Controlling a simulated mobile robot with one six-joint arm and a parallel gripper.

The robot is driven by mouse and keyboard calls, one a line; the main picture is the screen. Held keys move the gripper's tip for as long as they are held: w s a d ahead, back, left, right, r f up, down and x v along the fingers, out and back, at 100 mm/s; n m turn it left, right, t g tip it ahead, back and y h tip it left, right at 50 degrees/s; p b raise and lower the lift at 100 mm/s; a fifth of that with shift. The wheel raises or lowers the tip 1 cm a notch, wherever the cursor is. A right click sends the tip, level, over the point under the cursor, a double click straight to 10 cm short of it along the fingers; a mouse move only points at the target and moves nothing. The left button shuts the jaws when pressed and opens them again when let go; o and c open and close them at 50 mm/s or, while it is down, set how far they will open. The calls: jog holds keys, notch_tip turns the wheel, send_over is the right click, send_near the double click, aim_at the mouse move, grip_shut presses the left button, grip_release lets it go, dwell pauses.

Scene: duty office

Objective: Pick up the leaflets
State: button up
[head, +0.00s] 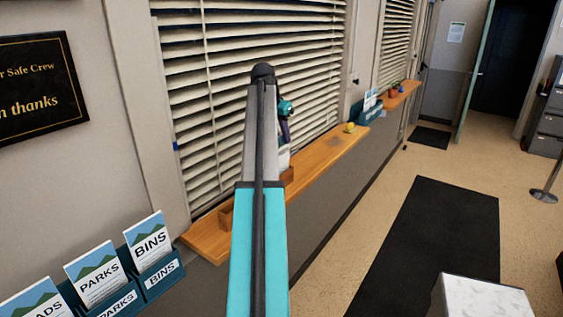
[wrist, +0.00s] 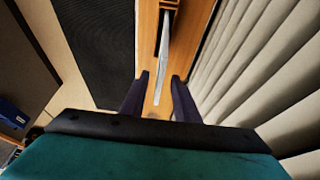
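Printed leaflets stand in a dark teal wall rack (head: 160,278) at lower left in the head view: BINS (head: 149,238), PARKS (head: 95,275) and a partly cut-off one ending in "ADS" (head: 35,303). My gripper (head: 285,143) is away from them, above the wooden sill, partly hidden by my arm. Below it is a white thing (head: 283,158) at a small wooden box (head: 288,176); I cannot tell whether it is leaflets. In the wrist view my dark fingers (wrist: 161,76) are apart, with a thin pale strip (wrist: 164,62) in line between them. Contact cannot be told.
The wooden sill (head: 325,150) runs along the blinds. Farther along it are a small yellow thing (head: 350,128), a blue holder (head: 371,108) and small pots (head: 394,90). A dark mat (head: 430,240) lies on the open floor. A white-topped block (head: 488,298) stands at lower right.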

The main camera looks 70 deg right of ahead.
aim_at(285, 145)
jog(key=shift+d+p+x, duration=0.1)
jog(key=shift+p+x, duration=0.55)
jog(key=shift+x, duration=0.65)
jog(key=shift+d+p+x, duration=0.15)
jog(key=shift+p+x, duration=0.45)
jog(key=shift+x, duration=0.7)
jog(key=shift+s+f, duration=0.1)
jog(key=shift+f, duration=0.05)
jog(key=shift+c, duration=0.4)
grip_shut()
